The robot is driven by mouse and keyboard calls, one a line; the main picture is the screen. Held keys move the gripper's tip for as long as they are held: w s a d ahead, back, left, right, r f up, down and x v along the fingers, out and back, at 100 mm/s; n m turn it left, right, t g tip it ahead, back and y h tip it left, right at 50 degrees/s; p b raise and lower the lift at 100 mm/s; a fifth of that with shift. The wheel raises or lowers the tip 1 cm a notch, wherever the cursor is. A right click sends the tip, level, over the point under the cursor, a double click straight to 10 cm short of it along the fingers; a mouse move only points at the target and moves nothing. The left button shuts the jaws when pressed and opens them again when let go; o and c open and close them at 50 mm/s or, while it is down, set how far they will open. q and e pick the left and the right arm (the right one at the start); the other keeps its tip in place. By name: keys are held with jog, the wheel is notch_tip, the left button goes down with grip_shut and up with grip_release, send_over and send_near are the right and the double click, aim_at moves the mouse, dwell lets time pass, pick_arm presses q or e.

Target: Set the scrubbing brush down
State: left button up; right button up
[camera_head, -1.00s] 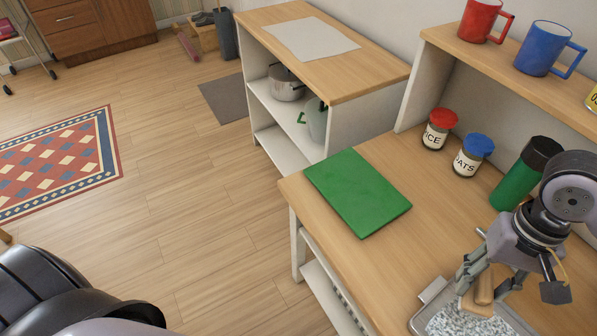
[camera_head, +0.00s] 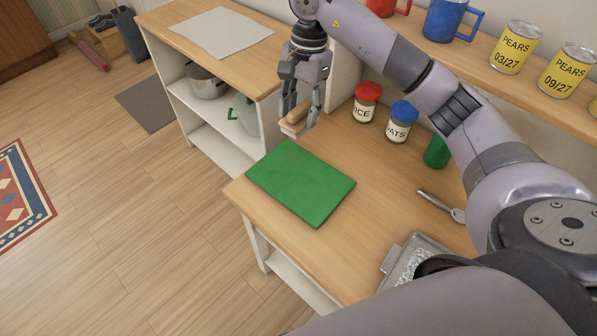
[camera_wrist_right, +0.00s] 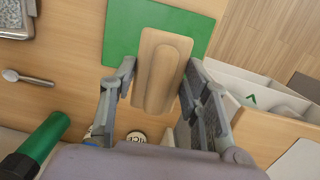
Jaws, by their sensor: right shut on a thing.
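The wooden scrubbing brush (camera_head: 294,122) is in my right gripper (camera_head: 301,106), in the head view near the far left corner of the worktop. In the right wrist view, the brush (camera_wrist_right: 161,70) sits between the two fingers of the right gripper (camera_wrist_right: 157,88), its wooden back towards the camera. I cannot tell exactly how high the brush is held. My left gripper is not in view.
A jar with a red lid (camera_head: 366,103) and one with a blue lid (camera_head: 401,122) stand right of the gripper. A spoon (camera_head: 437,203) and a metal tray (camera_head: 388,283) lie nearer. Worktop between board and tray is bare.

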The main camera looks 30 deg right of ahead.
notch_tip(320, 180, down, 20)
jog(key=p, duration=0.4)
jog(key=shift+r, duration=0.1)
jog(key=shift+f+b, duration=0.2)
jog(key=shift+b, duration=0.15)
jog(key=o, duration=1)
jog(key=shift+r, duration=0.1)
